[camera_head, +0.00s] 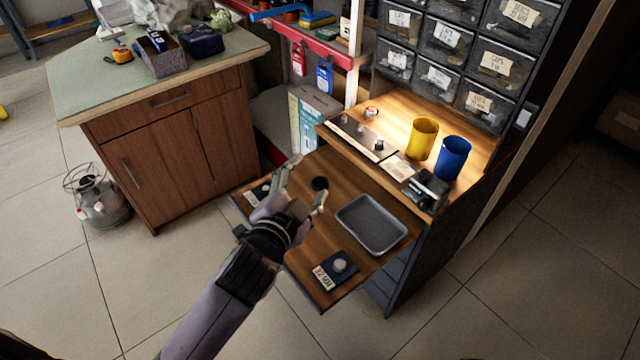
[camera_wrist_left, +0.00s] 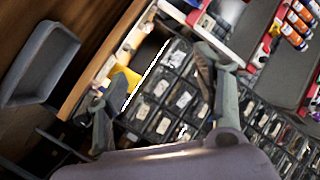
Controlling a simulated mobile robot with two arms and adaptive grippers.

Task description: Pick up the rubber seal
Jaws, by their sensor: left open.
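A small black round thing (camera_head: 320,183), which looks like the rubber seal, lies on the wooden pull-out shelf (camera_head: 305,235) in the head view. It is too small to tell whether it is a ring. My left gripper (camera_head: 307,178) is open, its fingers apart on either side of the black thing in the picture; its height above the shelf is unclear. In the left wrist view the open fingers (camera_wrist_left: 160,105) have nothing between them but the distant drawers, and I cannot make out the seal there. My right gripper is not in view.
A grey tray (camera_head: 371,224) lies right of my gripper. A black plate with a pale knob (camera_head: 339,264) sits near the shelf's front. The upper ledge holds a yellow cup (camera_head: 422,139) and a blue cup (camera_head: 452,158). Labelled drawers (camera_head: 446,42) rise behind. A cabinet (camera_head: 165,130) stands left.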

